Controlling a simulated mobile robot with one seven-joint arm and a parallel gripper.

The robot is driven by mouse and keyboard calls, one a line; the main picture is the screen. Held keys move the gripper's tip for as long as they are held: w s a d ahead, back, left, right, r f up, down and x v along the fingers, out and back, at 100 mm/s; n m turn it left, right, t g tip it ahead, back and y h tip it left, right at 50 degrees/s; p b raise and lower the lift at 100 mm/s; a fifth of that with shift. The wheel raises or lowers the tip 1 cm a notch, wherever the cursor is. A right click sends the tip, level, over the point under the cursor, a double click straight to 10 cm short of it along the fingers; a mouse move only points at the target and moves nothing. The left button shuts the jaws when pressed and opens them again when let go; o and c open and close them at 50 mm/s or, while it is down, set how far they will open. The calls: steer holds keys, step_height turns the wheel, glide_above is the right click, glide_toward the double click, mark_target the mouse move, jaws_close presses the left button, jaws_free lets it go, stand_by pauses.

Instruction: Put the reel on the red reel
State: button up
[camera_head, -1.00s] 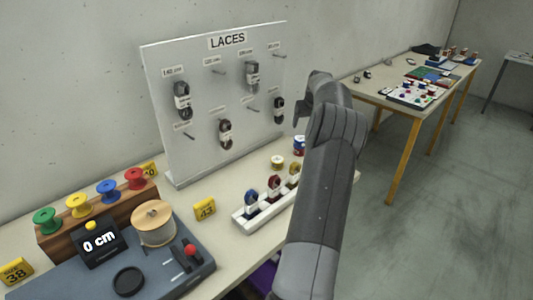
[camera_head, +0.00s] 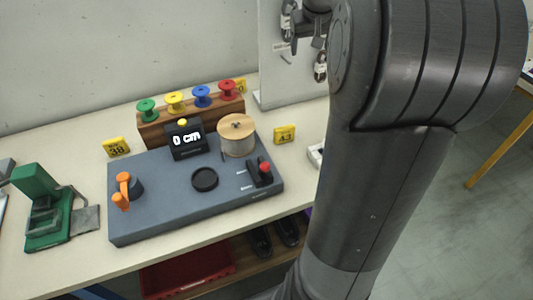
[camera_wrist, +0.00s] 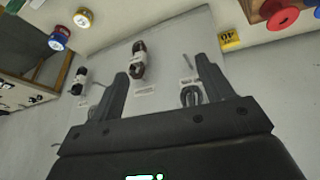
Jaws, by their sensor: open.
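A red reel (camera_head: 227,89) stands at the right end of a wooden rack, beside blue (camera_head: 201,95), yellow (camera_head: 175,102) and green (camera_head: 147,110) reels. The red reel (camera_wrist: 283,18) also shows at the top right of the wrist view. A large pale wooden reel (camera_head: 237,135) sits on the grey machine. Two small loose reels, one yellow (camera_wrist: 83,18) and one blue (camera_wrist: 59,38), show at the top left of the wrist view. My gripper (camera_wrist: 163,72) is open and empty, facing the lace board. Which reel the task means is not clear.
The lace board (camera_head: 278,75) with hanging laces stands right of the rack, partly behind my arm. The grey machine (camera_head: 165,210) has a display, a black knob and a red-topped lever. A green device (camera_head: 45,215) stands at the left. Yellow number signs stand around the rack.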

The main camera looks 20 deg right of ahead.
steer(key=s+a+n+t, duration=0.1)
steer(key=s+a, duration=1.2)
steer(key=a, duration=0.3)
steer(key=s+a+f+y, duration=0.1)
steer(key=s+a+f, duration=0.2)
steer(key=s, duration=0.3)
steer(key=s+a+f+n+y, duration=0.1)
steer(key=s+a+f, duration=0.2)
steer(key=s, duration=0.3)
steer(key=shift+s+a+f, duration=0.2)
steer(key=shift+s+a, duration=0.2)
steer(key=shift+a, duration=0.15)
